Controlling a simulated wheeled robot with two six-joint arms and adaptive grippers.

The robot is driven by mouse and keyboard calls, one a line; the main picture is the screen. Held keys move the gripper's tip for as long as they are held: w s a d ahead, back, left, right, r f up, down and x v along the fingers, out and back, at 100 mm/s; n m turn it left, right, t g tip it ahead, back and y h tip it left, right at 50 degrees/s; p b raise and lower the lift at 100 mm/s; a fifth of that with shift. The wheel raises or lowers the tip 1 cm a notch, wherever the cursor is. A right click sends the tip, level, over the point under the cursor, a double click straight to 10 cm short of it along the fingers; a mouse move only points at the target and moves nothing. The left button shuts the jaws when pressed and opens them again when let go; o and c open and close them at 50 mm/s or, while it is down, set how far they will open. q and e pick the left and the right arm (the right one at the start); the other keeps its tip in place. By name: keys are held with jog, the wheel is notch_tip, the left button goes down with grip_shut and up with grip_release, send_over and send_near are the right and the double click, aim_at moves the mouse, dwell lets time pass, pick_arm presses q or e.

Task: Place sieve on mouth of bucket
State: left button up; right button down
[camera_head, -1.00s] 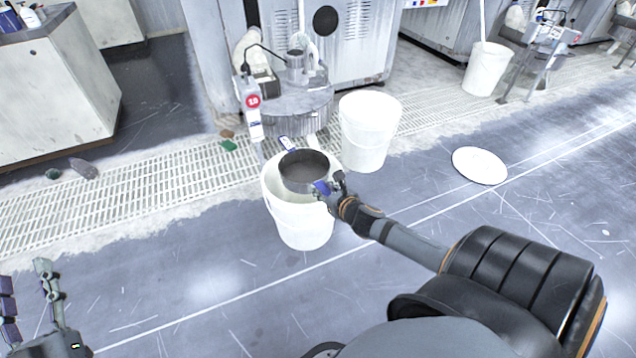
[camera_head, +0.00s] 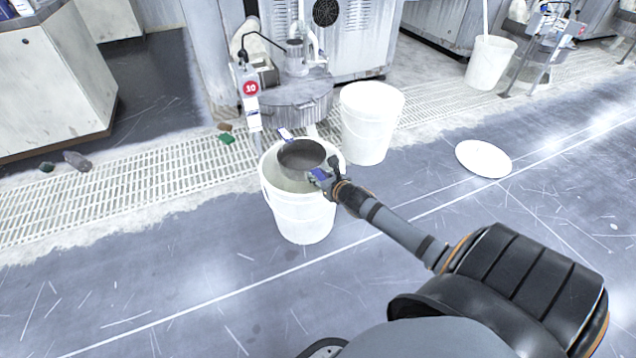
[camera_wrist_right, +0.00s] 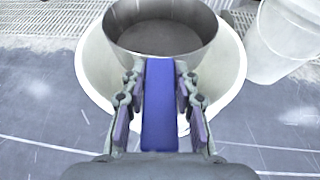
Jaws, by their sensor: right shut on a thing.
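The sieve (camera_head: 302,155) is a round grey metal pan with a dark mesh bottom and a blue handle (camera_wrist_right: 159,105). My right gripper (camera_head: 322,178) is shut on the blue handle, which lies between its fingers (camera_wrist_right: 160,88) in the right wrist view. The sieve sits at the mouth of the near white bucket (camera_head: 303,218), inside or just over the rim. I cannot tell whether it touches the rim. The bucket's opening (camera_wrist_right: 232,75) shows around the sieve, with part of it uncovered at the left in the head view. My left gripper is out of view.
A second white bucket (camera_head: 368,125) stands just behind to the right. A polishing machine (camera_head: 290,100) is behind the buckets. A white lid (camera_head: 483,158) lies on the floor at the right. Floor grating (camera_head: 130,190) runs behind; the floor in front is clear.

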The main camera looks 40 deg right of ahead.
jog(key=shift+w, duration=0.2)
jog(key=f+b, duration=0.2)
jog(key=f, duration=0.2)
jog(key=shift+w+d+b, duration=0.2)
jog(key=shift+w+b, duration=0.1)
jog(key=shift+b, duration=0.1)
jog(key=c, duration=1)
grip_release()
